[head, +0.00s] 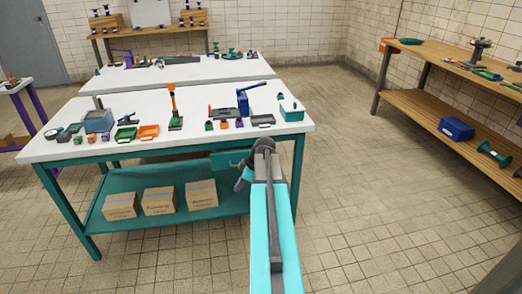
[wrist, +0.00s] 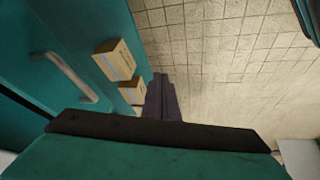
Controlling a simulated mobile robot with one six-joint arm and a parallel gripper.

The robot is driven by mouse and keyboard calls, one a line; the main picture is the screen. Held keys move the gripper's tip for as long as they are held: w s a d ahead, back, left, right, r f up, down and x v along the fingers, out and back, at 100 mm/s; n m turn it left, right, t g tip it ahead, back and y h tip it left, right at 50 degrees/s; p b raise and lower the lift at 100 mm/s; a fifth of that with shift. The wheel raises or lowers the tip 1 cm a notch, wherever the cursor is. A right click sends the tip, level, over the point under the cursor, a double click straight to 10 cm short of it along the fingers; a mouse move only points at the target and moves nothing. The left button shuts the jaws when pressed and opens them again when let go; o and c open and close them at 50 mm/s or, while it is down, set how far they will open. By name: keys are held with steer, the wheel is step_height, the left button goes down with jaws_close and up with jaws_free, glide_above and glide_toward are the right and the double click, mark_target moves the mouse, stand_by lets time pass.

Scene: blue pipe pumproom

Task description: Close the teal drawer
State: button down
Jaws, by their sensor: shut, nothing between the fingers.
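The teal drawer (head: 222,160) is under the white top of the near workbench, at its right front. Its front stands a little forward of the bench edge, but my arm covers part of it, so I cannot tell how far it is open. In the wrist view, a teal front (wrist: 30,45) with a pale metal bar handle (wrist: 72,77) fills the left side. My gripper (head: 240,185) is just below and in front of the drawer, partly hidden by my wrist. Its dark fingers (wrist: 160,98) are together and empty, to the right of the handle and apart from it.
Several cardboard boxes (head: 159,201) sit on the bench's teal lower shelf (head: 230,203). Small tools and trays, including an orange tray (head: 149,132), cover the white top (head: 70,115). A wooden shelf unit (head: 425,110) stands at the right. The tiled floor (head: 360,200) between is clear.

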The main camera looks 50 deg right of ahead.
steer(key=s+d+r+n+t+h, duration=0.1)
steer(key=s+d+r, duration=0.2)
steer(key=d+r, duration=0.4)
steer(key=s+d+r+n+t, duration=0.1)
steer(key=s+d+r, duration=0.3)
steer(key=d+r, duration=0.3)
steer(key=shift+d+r+n+h, duration=0.2)
steer(key=shift+r+n+h, duration=0.15)
steer(key=shift+r, duration=0.5)
steer(key=w+d+f, duration=0.2)
steer(key=w+f, duration=0.6)
steer(key=w, duration=0.1)
steer(key=shift+d+p, duration=0.4)
steer(key=shift+w, duration=0.1)
